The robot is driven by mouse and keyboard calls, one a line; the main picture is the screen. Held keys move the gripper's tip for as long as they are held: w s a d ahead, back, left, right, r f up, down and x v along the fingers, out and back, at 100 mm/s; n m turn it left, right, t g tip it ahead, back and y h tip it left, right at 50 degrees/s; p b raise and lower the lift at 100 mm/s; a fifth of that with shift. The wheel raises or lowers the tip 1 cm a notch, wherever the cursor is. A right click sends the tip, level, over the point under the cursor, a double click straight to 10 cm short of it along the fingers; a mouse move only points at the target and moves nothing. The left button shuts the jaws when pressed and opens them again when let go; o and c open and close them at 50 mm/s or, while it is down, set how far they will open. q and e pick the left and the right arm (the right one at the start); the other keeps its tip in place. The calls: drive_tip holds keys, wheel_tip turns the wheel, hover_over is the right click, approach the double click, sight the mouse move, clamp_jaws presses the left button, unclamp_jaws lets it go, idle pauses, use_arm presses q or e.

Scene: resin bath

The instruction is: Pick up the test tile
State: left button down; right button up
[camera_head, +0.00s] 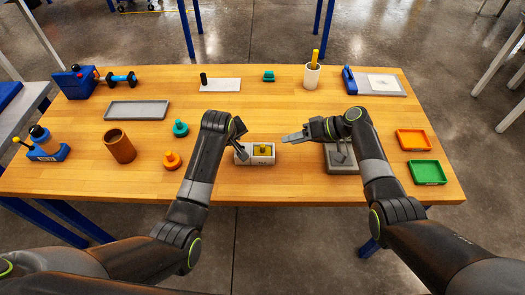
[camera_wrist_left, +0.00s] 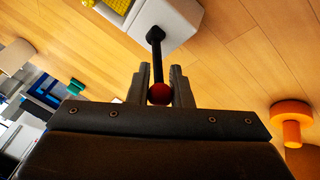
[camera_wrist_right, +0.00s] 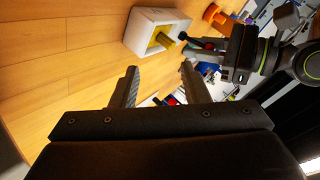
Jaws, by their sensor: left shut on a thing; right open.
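A white open box (camera_head: 262,159) stands near the table's front middle, with yellow inside and a yellow post (camera_head: 263,149) rising from it. I cannot tell whether this post is part of the test tile. The box also shows in the left wrist view (camera_wrist_left: 184,17) and the right wrist view (camera_wrist_right: 142,29). My left gripper (camera_head: 240,136) is shut on the red ball knob (camera_wrist_left: 159,94) of a black rod (camera_wrist_left: 157,51) at the box's side. My right gripper (camera_head: 288,138) is open and empty, right of the box; its fingers also show in the right wrist view (camera_wrist_right: 160,84).
A grey block (camera_head: 342,168) with a lever stands under my right arm. An orange tray (camera_head: 413,139) and a green tray (camera_head: 427,172) lie at the right. An orange knob piece (camera_head: 172,160), a teal one (camera_head: 180,128) and a brown cup (camera_head: 119,146) stand left.

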sight(264, 146)
drive_tip(key=s+d+m+t+y, duration=0.1)
drive_tip(key=s+m+t, duration=0.1)
drive_tip(key=m, duration=1.2)
drive_tip(key=s+d+m+t, duration=0.1)
drive_tip(key=s+m+t, duration=0.1)
drive_tip(key=m, duration=1.2)
drive_tip(key=x, duration=0.3)
drive_tip(key=r+x, duration=0.1)
drive_tip(key=x, duration=0.1)
drive_tip(key=shift+w+a+f, duration=0.2)
drive_tip(key=shift+w+a, duration=0.05)
drive_tip(key=shift+a, duration=0.25)
drive_tip(key=shift+s+x, duration=0.2)
drive_tip(key=shift+x, duration=1.3)
drive_tip(key=shift+s+x, duration=0.2)
drive_tip(key=shift+x, duration=1.25)
drive_tip(key=shift+a+f, duration=0.1)
drive_tip(key=shift+f, duration=0.05)
clamp_jaws()
